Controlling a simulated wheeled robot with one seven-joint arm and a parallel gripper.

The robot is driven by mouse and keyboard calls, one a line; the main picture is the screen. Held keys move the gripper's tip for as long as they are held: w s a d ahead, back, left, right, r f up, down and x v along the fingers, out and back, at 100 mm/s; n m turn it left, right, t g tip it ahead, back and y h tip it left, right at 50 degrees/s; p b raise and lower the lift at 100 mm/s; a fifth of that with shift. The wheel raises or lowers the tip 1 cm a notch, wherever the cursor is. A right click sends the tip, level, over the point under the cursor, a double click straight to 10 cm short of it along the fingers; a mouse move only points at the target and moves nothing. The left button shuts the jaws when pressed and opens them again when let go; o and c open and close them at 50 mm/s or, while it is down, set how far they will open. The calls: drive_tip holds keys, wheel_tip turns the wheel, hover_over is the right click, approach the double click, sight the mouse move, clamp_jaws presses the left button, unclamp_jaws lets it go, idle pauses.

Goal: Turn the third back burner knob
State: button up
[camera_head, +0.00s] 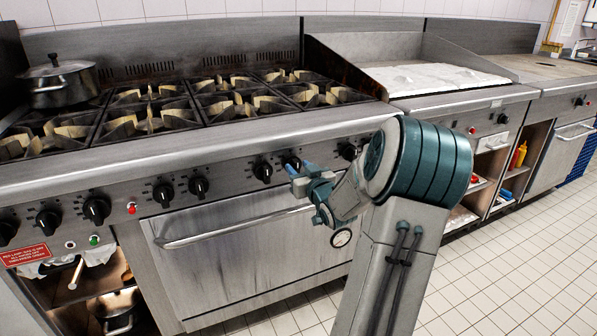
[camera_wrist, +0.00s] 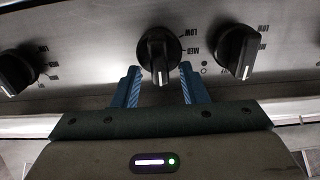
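A row of black burner knobs runs along the front panel of the range. In the wrist view, one black knob (camera_wrist: 159,58) sits between the two blue fingers of my gripper (camera_wrist: 160,78). The fingers are apart, with a gap on each side of the knob. Its white pointer line faces down in that picture, and LOW and MED marks stand to its right, upside down. In the head view, my gripper (camera_head: 294,176) is at the panel and mostly covers this knob, just right of another black knob (camera_head: 262,171). I cannot read which burner it serves.
Neighbouring knobs flank the fingers: one close on the right (camera_wrist: 240,52) and one farther left (camera_wrist: 16,72) in the wrist view. The oven door handle (camera_head: 235,228) juts out below the panel. A lidded pot (camera_head: 62,82) stands on the back left burner. The tiled floor at right is clear.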

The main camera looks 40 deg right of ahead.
drive_tip(key=shift+w, duration=0.15)
clamp_jaws()
drive_tip(key=shift+a+n+b, duration=0.1)
drive_tip(key=shift+n+b, duration=0.2)
drive_tip(key=shift+b, duration=0.05)
drive_tip(key=n+b, duration=0.2)
drive_tip(key=b, duration=0.1)
drive_tip(key=n+b, duration=0.2)
drive_tip(key=shift+a+f, duration=0.2)
drive_tip(key=shift+f, duration=0.1)
drive_tip(key=n+b, duration=0.4)
drive_tip(key=shift+w+a+r, duration=0.1)
drive_tip(key=shift+a, duration=0.05)
drive_tip(key=shift+n, duration=0.3)
